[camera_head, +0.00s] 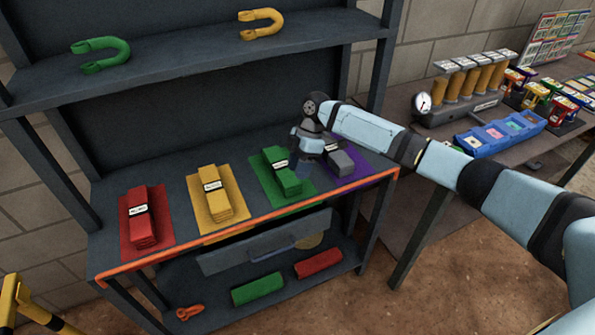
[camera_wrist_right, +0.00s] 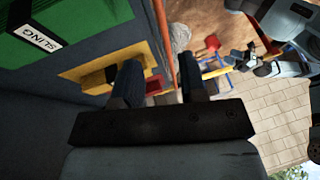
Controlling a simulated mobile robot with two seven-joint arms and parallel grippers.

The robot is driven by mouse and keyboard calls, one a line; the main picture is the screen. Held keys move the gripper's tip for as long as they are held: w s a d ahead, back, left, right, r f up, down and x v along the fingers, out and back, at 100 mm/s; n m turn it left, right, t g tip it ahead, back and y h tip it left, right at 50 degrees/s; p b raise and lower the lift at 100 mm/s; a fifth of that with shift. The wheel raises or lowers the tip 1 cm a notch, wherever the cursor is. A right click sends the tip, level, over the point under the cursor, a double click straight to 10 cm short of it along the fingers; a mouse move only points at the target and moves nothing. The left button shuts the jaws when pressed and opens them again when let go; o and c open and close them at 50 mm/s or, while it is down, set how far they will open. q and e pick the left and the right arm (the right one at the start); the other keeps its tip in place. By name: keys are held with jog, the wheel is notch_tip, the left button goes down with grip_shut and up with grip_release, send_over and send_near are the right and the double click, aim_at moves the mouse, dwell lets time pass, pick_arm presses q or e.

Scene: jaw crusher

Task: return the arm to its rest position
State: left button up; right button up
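My right arm reaches in from the right in the head view. Its gripper (camera_head: 308,150) is over the right end of the shelf's work surface, by the purple mat (camera_head: 372,170) and the grey block (camera_head: 338,160) on it. In the right wrist view the two fingers of this gripper (camera_wrist_right: 160,85) stand apart with nothing held between them. Whether it touches the grey block is hidden. My left gripper is outside the head view. A pale arm that looks like mine shows at the upper right of the wrist view, too small to read its fingers.
Red (camera_head: 143,222), yellow (camera_head: 214,197) and green (camera_head: 281,172) labelled bundles lie on matching mats left of the gripper. An upper shelf (camera_head: 190,50) with two shackles runs above. A side table (camera_head: 425,160) with a gauge and blue tray stands right, under my arm.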

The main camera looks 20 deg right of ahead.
jog(key=s+a+f+m+t, duration=0.15)
jog(key=s+a+f, duration=0.35)
jog(key=s, duration=0.5)
jog(key=s+a+f+m+t, duration=0.1)
jog(key=s+a+f+m, duration=0.15)
jog(key=s+a, duration=0.5)
jog(key=s+d+r+m+t+h, duration=0.2)
jog(key=s+d+m, duration=0.45)
jog(key=s, duration=0.35)
jog(key=s+d+r+m+t+h, duration=0.25)
jog(key=s+d+m, duration=0.35)
jog(key=s, duration=0.5)
jog(key=w+a+f+n+t+y+p, duration=0.1)
jog(key=w+a+f+t+y+p, duration=0.2)
jog(key=p, duration=0.6)
jog(key=shift+w+a+f+n+t, duration=0.35)
jog(key=shift+w+a+f+t, duration=0.4)
jog(key=shift+w+a+t, duration=0.7)
jog(key=shift+w+d, duration=0.1)
jog(key=shift+d, duration=0.1)
